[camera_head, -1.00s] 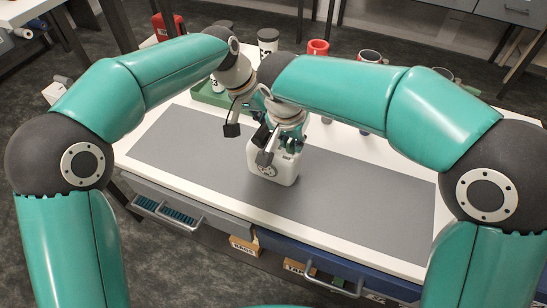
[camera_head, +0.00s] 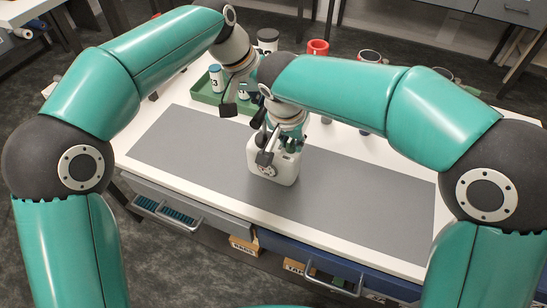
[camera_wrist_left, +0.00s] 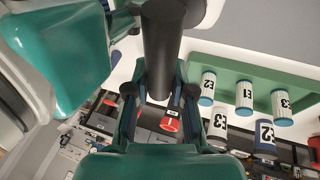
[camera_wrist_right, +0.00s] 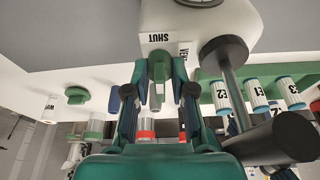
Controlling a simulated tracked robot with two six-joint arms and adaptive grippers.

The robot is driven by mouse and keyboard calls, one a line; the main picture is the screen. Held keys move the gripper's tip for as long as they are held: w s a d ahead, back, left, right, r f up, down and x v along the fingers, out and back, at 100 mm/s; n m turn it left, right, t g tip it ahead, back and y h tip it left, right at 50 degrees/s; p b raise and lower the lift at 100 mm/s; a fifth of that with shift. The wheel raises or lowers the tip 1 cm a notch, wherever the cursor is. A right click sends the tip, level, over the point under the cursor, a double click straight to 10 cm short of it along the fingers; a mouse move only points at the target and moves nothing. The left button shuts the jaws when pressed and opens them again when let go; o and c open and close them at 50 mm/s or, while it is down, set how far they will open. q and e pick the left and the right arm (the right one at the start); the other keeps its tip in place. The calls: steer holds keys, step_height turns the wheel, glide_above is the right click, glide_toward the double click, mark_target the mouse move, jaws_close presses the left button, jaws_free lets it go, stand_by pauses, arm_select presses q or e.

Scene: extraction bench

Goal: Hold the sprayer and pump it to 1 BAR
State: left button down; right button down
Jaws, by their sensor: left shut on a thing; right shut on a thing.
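The white sprayer (camera_head: 285,170) stands upright on the grey mat, with a round dial (camera_head: 267,170) on its front, too small to read. My right gripper (camera_wrist_right: 160,87) is shut on a green part (camera_wrist_right: 159,66) at the sprayer's top, near a label reading SHUT. The pump's black handle (camera_wrist_right: 270,139) stands out from the sprayer on a grey rod (camera_wrist_right: 235,95). In the left wrist view my left gripper (camera_wrist_left: 160,94) is shut on this handle. In the head view the arms hide much of both grips.
A green tray (camera_head: 205,97) with labelled containers stands behind the sprayer at left. Red (camera_head: 318,47) and grey cups line the table's back edge. The grey mat (camera_head: 370,190) is clear at right. A drawer (camera_head: 170,207) stands open at the front left.

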arm_select(q)
steer(key=shift+a+f, duration=0.1)
steer(key=shift+f, duration=2.4)
steer(key=shift+w, duration=0.1)
steer(key=c, duration=0.9)
jaws_free()
steer(key=shift+r, duration=0.1)
steer(key=shift+r, duration=4.5)
